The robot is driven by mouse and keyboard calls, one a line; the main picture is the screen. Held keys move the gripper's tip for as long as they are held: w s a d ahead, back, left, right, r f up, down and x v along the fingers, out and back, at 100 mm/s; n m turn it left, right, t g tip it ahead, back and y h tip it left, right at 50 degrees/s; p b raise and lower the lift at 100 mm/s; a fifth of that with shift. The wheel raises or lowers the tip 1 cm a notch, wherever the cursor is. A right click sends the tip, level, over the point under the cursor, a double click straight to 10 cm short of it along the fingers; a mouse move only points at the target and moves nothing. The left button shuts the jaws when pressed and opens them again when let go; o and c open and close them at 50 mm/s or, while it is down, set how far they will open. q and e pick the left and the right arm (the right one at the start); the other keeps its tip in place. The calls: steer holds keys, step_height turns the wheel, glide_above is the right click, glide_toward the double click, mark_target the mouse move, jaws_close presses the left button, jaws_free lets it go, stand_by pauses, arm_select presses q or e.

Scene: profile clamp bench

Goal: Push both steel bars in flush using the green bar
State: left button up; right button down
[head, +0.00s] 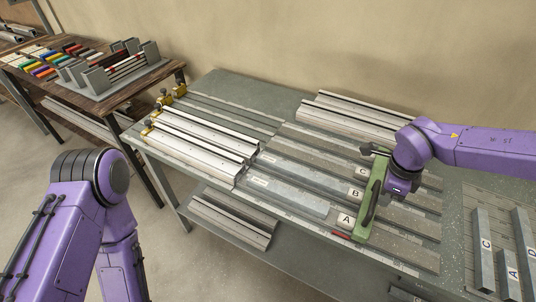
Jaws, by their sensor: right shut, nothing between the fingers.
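The green bar (363,226) has a dark slot and lies across the lanes marked A, B and C on the bench. My right gripper (378,156) is shut at the far end of the green bar, with nothing between its fingers; I cannot tell whether it touches the bar. Two grey steel bars, a farther one (312,176) and a nearer one (294,199), lie side by side left of the green bar, with white labels at their left ends.
Pale profiles (200,148) with brass clamps lie at the bench's left end. More profiles (345,115) lie at the back. A wooden table (100,95) with coloured pieces and a rack is at the back left.

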mark_target(363, 203)
steer(key=shift+w+a+f+b, duration=0.1)
steer(key=shift+w+a+b, duration=0.45)
steer(key=shift+a+b, duration=0.25)
steer(key=shift+w+a+b, duration=0.5)
steer(key=shift+a+b, duration=0.15)
steer(key=shift+a, duration=0.25)
steer(key=w+a+p, duration=0.2)
steer(key=w+a, duration=0.5)
steer(key=a, duration=0.4)
steer(key=w+a+p, duration=0.2)
steer(key=w+a, duration=0.4)
steer(key=a, duration=0.5)
steer(key=shift+w+a+p, duration=0.3)
steer(key=shift+w+p, duration=0.05)
steer(key=shift+w, duration=0.05)
steer(key=shift+w+a, duration=0.25)
steer(key=shift+a, duration=0.05)
stand_by(0.5)
step_height(363, 203, up, 7)
steer(key=d+p, duration=0.1)
steer(key=p, duration=0.5)
steer(key=shift+s, duration=0.4)
